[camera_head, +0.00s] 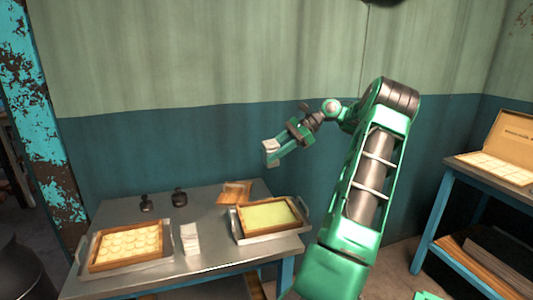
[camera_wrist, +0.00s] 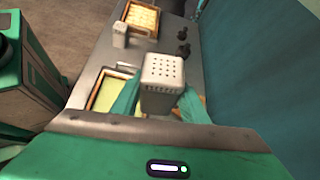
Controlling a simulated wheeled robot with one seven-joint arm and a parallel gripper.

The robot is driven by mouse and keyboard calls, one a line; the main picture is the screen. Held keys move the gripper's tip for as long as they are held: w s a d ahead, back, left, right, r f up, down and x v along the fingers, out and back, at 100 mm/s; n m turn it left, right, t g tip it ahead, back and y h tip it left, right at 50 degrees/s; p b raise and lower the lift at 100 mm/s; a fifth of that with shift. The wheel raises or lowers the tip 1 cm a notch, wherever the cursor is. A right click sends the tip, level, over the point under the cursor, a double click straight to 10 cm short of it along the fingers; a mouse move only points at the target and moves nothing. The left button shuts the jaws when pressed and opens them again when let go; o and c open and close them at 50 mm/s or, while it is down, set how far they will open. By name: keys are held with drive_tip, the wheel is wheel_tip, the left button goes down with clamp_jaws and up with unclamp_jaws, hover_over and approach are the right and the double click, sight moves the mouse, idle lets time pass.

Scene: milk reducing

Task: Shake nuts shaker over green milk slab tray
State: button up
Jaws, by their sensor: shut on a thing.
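My gripper (camera_head: 276,152) is raised above the table, shut on a pale metal shaker (camera_head: 269,146). In the wrist view the shaker (camera_wrist: 163,76) sits between my two teal fingers, its perforated end facing the camera. No label shows its contents. The green milk slab (camera_head: 268,216) lies in a wooden-framed tray (camera_head: 247,235) on the table's right part, lower than my gripper. In the wrist view the slab (camera_wrist: 106,96) shows below and left of the shaker, partly hidden by a finger. No falling bits are visible.
A second shaker (camera_head: 190,239) stands between the trays. A left tray (camera_head: 96,265) holds round pale pieces. Two dark stamp-like tools (camera_head: 179,197) and an orange-brown packet (camera_head: 235,192) are at the back. A wall stands behind; another table (camera_head: 449,187) is at right.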

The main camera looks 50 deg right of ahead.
drive_tip(key=a+f+n+t+h, duration=0.1)
drive_tip(key=h, duration=0.1)
drive_tip(key=s+a+f+n+t+h, duration=0.1)
drive_tip(key=n+h, duration=0.1)
drive_tip(key=shift+s, duration=0.15)
drive_tip(key=shift+s+a+f+n+t+h, duration=0.1)
drive_tip(key=shift+a+f+n+t+h, duration=0.1)
drive_tip(key=shift+f+n+t+h, duration=1.4)
drive_tip(key=shift+s+a+f+n+t+h, duration=0.15)
drive_tip(key=shift+f+n+t+h, duration=0.75)
drive_tip(key=shift+f, duration=1.35)
drive_tip(key=shift+s+a+f+n+t+h, duration=0.1)
drive_tip(key=shift+a+f+n+t+h, duration=0.15)
drive_tip(key=shift+f+n+t+h, duration=1.1)
drive_tip(key=shift+f+g, duration=0.35)
drive_tip(key=shift+f, duration=0.2)
